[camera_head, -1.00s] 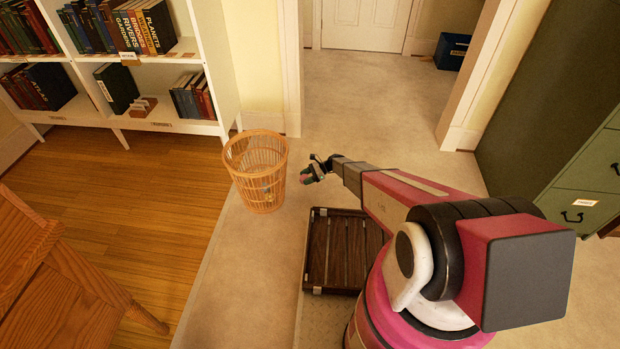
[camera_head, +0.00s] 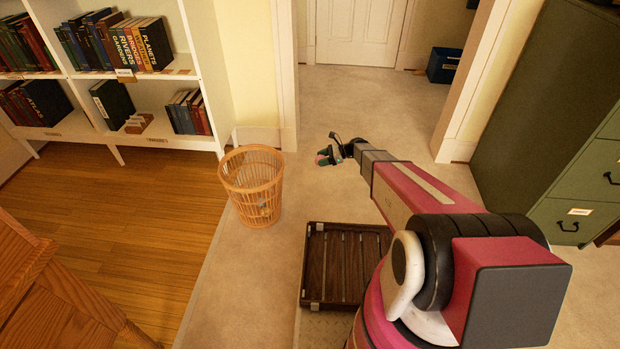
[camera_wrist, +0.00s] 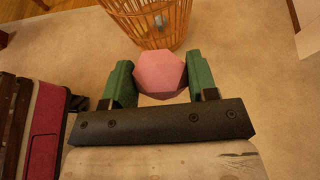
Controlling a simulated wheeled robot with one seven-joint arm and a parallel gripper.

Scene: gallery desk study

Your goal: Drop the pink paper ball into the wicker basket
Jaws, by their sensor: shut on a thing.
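The pink paper ball (camera_wrist: 160,74) is held between the two green fingers of my gripper (camera_wrist: 160,82) in the wrist view. In the head view my gripper (camera_head: 326,157) is shut on it, in the air to the right of the wicker basket, and the ball shows only as a small pink spot. The wicker basket (camera_head: 251,180) stands upright on the pale floor, with a few small things inside. In the wrist view the basket (camera_wrist: 135,30) is beyond the ball, its upper part cut off by the frame.
A white bookshelf (camera_head: 172,88) with books stands behind and left of the basket. A wooden chair (camera_head: 55,295) is at lower left. A dark slatted tray (camera_head: 312,285) is in front of my base. A green cabinet (camera_head: 575,200) stands at right. Pale floor is clear towards the door.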

